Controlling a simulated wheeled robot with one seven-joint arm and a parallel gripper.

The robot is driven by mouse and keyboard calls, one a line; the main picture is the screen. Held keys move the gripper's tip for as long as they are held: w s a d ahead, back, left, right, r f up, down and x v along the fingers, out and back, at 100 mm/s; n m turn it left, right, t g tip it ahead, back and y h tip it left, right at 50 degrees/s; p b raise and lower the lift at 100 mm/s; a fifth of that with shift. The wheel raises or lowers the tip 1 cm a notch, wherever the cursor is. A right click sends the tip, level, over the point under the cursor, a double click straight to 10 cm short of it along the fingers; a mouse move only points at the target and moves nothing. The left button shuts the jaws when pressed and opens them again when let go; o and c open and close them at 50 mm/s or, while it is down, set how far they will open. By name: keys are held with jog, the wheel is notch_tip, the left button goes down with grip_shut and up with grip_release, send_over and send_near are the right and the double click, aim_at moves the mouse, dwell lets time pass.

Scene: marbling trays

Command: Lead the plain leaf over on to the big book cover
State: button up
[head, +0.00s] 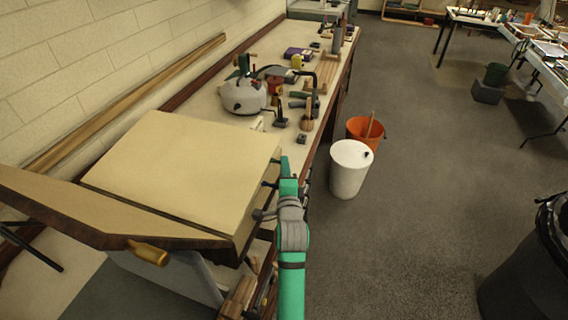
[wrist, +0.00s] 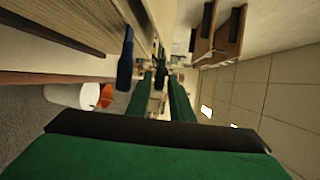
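My gripper (wrist: 160,76) shows in the wrist view, its two green fingers apart with a gap between them. A dark shape shows in line with the gap, but the fingers do not appear closed on it. In the head view my teal arm reaches up beside the bench edge; I cannot make out its fingers there. I cannot clearly identify a plain leaf or a big book cover in either view. A large flat cream board (head: 185,165) with a dark edge lies on the bench in the head view; I cannot tell if a leaf lies on it.
The bench (head: 205,108) holds a grey kettle-like pot (head: 243,96) and several tools. A long brown arm with a wooden handle (head: 148,252) crosses the board's near side. A white bucket (head: 348,172) and an orange bucket (head: 358,128) stand beside the bench.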

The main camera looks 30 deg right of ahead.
jog(key=shift+x, duration=1.3)
jog(key=shift+w+a, duration=0.1)
jog(key=shift+a, duration=0.05)
jog(key=shift+s+d, duration=0.2)
jog(key=shift+d, duration=0.05)
grip_shut()
